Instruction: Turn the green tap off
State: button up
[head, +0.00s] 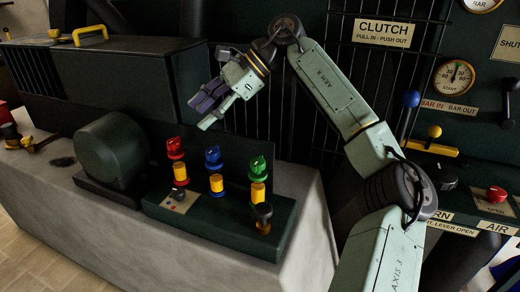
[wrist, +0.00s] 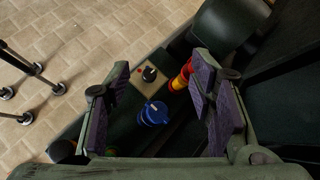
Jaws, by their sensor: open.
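The green tap (head: 258,168) stands at the right end of a row of three taps on a dark green block, above a yellow collar. The blue tap (head: 213,157) is in the middle and the red tap (head: 175,148) on the left. I cannot tell how the green handle is turned. My gripper (head: 203,110) is open and empty, up and left of the green tap, above the row. In the wrist view the blue tap (wrist: 154,113) shows between the open fingers; the green tap is not clearly seen there.
A black knob on a pale plate (head: 180,200) sits below the red tap, and a black knob (head: 263,212) below the green one. A dark green drum (head: 110,150) stands left. The lever and gauge panel (head: 455,110) is right. Dark bars stand behind my arm.

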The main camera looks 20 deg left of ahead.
aim_at(258, 161)
jog(key=w+d+f+t+h, duration=0.1)
jog(key=w+d+h, duration=0.2)
jog(key=d, duration=0.4)
jog(key=w+d+f+t+h, duration=0.1)
jog(key=w+d+h, duration=0.1)
jog(key=d, duration=0.6)
jog(key=shift+m+h, duration=0.3)
jog(key=x, duration=1)
jog(key=shift+s+a+p, duration=0.1)
jog(key=shift+a+p, duration=0.15)
jog(key=shift+p, duration=0.15)
jog(key=shift+c, duration=0.4)
jog(key=c, duration=1)
